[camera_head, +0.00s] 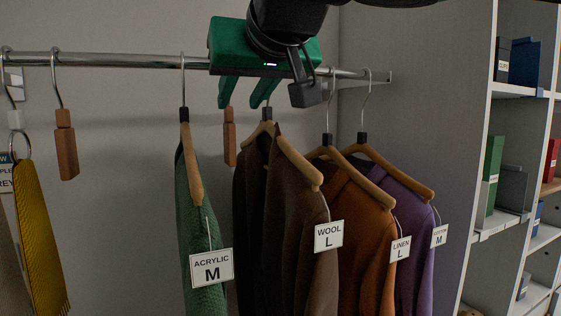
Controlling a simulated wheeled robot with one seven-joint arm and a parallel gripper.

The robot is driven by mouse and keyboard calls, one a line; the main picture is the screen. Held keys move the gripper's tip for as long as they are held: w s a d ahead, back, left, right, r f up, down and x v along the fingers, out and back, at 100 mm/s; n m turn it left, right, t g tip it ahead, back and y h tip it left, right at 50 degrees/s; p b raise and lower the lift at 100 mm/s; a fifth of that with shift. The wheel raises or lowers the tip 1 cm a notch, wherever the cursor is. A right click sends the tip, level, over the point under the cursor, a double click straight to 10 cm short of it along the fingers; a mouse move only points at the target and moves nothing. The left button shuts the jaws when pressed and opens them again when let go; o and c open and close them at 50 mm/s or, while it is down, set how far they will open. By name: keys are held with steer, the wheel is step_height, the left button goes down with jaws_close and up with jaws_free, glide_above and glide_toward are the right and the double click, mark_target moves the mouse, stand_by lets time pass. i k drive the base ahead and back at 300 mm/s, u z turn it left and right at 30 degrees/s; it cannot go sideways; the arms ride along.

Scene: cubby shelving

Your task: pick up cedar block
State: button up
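A reddish-brown cedar block (66,145) hangs by a metal hook from the rail, left of the green garment. A second similar wooden block (229,137) hangs just below my gripper, between the green and dark brown garments; its hook and top are hidden behind my gripper. My gripper (241,100) has a green body in front of the rail and two green fingers pointing down, spread apart. Nothing shows held between them. The left finger overlaps the top of the second block in the picture; I cannot tell if they touch.
The metal rail (130,61) runs across the closet. Green (200,230), dark brown (275,220), orange-brown (358,240) and purple (402,215) garments hang close together with tags. A yellow scarf (40,235) hangs far left. Cubby shelves (508,222) stand right.

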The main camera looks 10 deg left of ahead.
mark_target(65, 137)
steer(key=k, duration=1)
